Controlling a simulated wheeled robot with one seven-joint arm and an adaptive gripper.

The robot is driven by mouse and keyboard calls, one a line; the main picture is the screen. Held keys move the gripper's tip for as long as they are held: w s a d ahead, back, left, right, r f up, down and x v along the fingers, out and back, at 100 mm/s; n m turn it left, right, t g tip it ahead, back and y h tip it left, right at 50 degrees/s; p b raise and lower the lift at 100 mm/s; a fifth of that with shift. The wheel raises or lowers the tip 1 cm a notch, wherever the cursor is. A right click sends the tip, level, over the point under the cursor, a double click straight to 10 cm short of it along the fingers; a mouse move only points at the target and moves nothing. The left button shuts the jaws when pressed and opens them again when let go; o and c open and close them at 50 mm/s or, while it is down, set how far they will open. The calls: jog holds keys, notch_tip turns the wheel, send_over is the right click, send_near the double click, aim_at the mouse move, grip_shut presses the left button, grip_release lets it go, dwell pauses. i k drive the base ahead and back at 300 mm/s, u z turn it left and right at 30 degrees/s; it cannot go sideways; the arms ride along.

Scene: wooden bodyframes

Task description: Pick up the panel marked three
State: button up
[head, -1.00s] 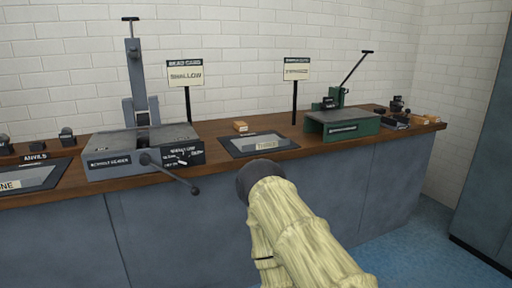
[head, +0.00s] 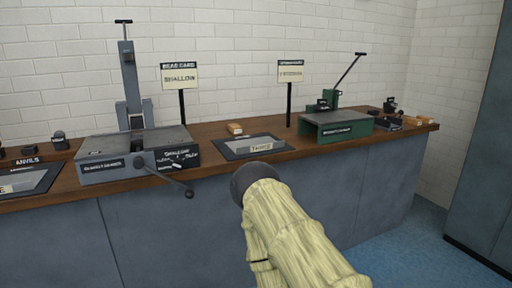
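My arm, pale and wood-textured, rises from the lower right and ends in a dark rounded part below the tray in the picture. No gripper fingers show, so I cannot see whether it is open or shut. Nothing covers the panel.
A grey lever press (head: 135,150) stands left of the tray, its handle jutting past the counter's front. A green press (head: 335,127) stands to the right. Two sign posts (head: 180,78) stand behind. A small wooden block (head: 235,129) sits behind the tray. Another tray (head: 35,180) lies far left.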

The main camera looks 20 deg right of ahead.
aim_at(254, 142)
jog(key=u, duration=0.05)
jog(key=i, duration=1)
jog(key=z, duration=0.7)
